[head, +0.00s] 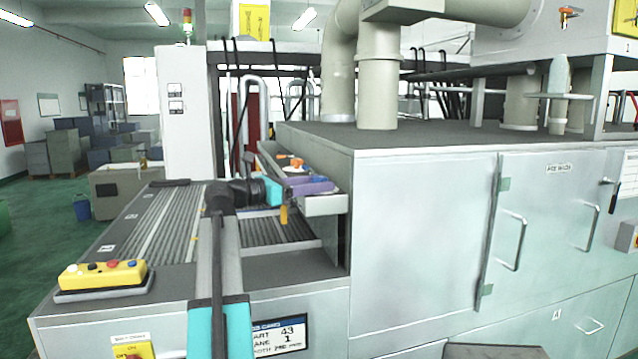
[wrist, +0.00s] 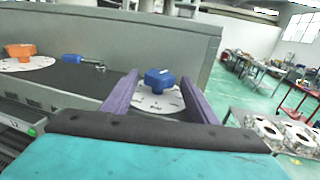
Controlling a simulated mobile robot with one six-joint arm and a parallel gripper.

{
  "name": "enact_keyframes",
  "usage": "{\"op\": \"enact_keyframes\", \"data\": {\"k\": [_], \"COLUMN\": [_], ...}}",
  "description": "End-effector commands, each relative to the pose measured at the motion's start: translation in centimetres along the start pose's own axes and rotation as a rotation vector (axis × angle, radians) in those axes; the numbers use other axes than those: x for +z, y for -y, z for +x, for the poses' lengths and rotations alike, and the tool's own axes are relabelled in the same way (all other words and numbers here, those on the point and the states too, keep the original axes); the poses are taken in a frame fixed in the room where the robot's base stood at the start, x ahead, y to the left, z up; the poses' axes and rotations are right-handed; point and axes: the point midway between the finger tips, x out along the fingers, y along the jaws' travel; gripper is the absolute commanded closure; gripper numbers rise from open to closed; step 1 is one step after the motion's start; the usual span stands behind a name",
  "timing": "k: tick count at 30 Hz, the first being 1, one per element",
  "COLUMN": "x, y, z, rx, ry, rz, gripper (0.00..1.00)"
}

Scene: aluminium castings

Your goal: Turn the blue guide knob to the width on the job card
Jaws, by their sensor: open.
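The blue guide knob (wrist: 158,78) stands on a white dial (wrist: 150,101) with dark marks in the wrist view. My gripper (wrist: 159,80) is open, with its purple fingers reaching on either side of the knob. Gaps show between the fingers and the knob, so it does not look gripped. In the head view my gripper (head: 308,187) is over the ledge beside the machine, and a bit of the blue knob (head: 319,179) shows behind its fingers.
An orange knob (wrist: 20,50) on its own white dial and a blue-handled lever (wrist: 82,59) sit left of the blue knob. A grey wall (wrist: 150,40) rises behind them. A yellow button box (head: 103,274) stands on the conveyor's near left corner. Castings (wrist: 265,130) lie at right.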

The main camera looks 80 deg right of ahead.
Motion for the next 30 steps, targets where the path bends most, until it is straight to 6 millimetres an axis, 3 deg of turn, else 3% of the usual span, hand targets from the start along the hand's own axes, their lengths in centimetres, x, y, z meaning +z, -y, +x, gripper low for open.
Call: {"op": "enact_keyframes", "data": {"k": [5,14,17,22,24,30], "x": [0.00,-0.04,-0.03,-0.04,-0.13,-0.10], "y": [0.02,0.03,0.05,0.09,0.96,0.45], "z": [1.06,1.22,1.23,1.25,0.80,1.46], "rx": [-0.001,0.000,-0.001,-0.002,-0.003,-0.002], "ry": [-0.001,-0.001,-0.001,-0.001,-0.001,-0.002], "rz": [0.000,0.000,0.000,0.000,0.001,0.000], "gripper": [0.46,0.46,0.58,0.87,0.87,0.88]}}
